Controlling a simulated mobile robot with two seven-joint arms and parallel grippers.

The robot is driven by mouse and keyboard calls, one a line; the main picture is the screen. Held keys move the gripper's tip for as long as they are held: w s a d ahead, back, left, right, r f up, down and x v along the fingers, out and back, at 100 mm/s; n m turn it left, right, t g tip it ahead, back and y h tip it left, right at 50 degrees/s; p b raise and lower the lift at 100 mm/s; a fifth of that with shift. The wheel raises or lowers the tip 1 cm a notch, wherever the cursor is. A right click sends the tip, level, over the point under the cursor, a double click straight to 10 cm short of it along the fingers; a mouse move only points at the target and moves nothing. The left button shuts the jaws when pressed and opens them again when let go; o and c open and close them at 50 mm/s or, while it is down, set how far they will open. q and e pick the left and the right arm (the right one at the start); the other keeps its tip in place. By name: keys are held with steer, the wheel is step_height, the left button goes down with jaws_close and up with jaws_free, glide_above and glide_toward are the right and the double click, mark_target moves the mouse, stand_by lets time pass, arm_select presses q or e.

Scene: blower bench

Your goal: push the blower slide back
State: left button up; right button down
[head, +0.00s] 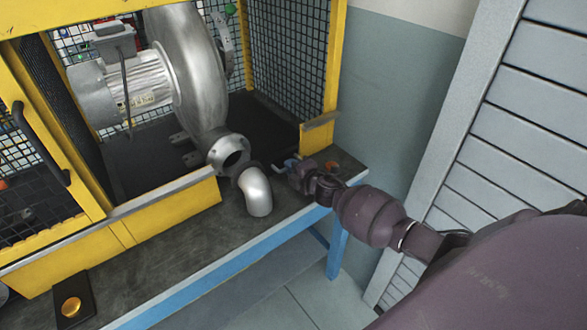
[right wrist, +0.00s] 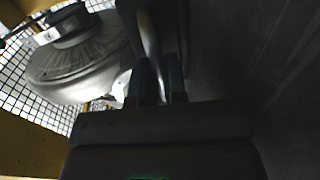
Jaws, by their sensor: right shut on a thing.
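The silver blower (head: 190,75), with its motor at left, stands on a dark base (head: 145,165) inside the yellow-framed cage. Its round outlet faces the front opening; the blower casing also shows at upper left in the right wrist view (right wrist: 75,65). My right gripper (head: 293,166) is at the right end of the bench, beside the cage's front right corner post. In the right wrist view its fingers (right wrist: 160,75) are shut on a pale bar (right wrist: 149,35), seemingly a handle. What the bar joins to is hidden. My left gripper is not in view.
A silver pipe elbow (head: 256,192) sits on the bench (head: 190,245) just in front of the outlet, left of my right gripper. A yellow rail (head: 165,208) runs along the cage front. An orange button (head: 71,306) is at the bench's lower left. A grey shutter (head: 510,130) stands at right.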

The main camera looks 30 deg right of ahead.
steer(key=c, duration=1.2)
jaws_free()
steer(key=shift+w+r, duration=0.15)
steer(key=shift+w, duration=0.05)
steer(key=shift+s, duration=0.1)
steer(key=p+v, duration=0.1)
steer(key=v, duration=0.9)
steer(key=shift+s+p, duration=0.35)
